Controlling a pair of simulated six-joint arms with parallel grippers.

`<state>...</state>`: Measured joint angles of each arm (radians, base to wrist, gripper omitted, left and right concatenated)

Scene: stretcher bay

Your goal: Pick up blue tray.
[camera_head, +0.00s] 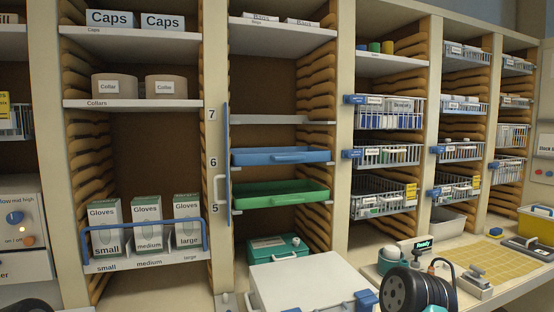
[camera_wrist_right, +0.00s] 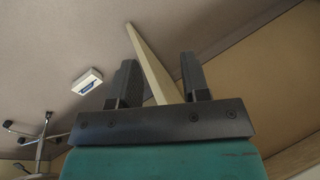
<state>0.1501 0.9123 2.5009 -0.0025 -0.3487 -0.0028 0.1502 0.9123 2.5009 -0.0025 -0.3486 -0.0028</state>
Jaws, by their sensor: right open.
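The blue tray does not show in that view. I cannot make out either gripper's fingers in the head view.
A blue upright door edge or bar (camera_head: 227,155) stands at the column's left side. A teal case (camera_head: 278,247) lies below the trays, behind a white box lid (camera_head: 310,285) on the counter. Wire baskets (camera_head: 390,155) fill the column to the right. Space above the blue tray looks free.

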